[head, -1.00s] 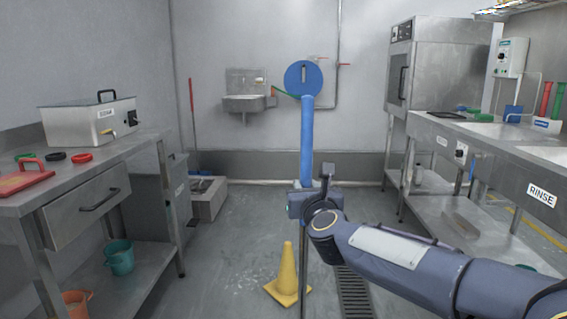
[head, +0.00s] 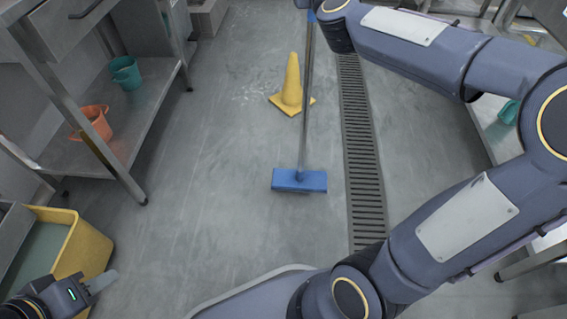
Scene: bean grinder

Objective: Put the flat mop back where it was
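The flat mop's blue head (head: 299,180) is low over the floor in the middle of the head view. I cannot tell whether it touches the floor. Its grey pole (head: 307,105) rises upright to the blue section at the top edge, where the upper handle is cut off. My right arm comes in from the right. Its gripper (head: 304,3) is at the top edge around the pole, mostly out of frame, and seems shut on it. My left gripper (head: 104,281) is low at the left, away from the mop, with nothing visible in it; its finger gap is unclear.
A yellow cone (head: 291,86) stands just behind the pole. A floor drain grate (head: 361,150) runs to its right. A yellow bucket (head: 85,248) is beside my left gripper. A steel bench holds a teal bucket (head: 126,73) and an orange bucket (head: 97,122). Open floor lies left of the mop.

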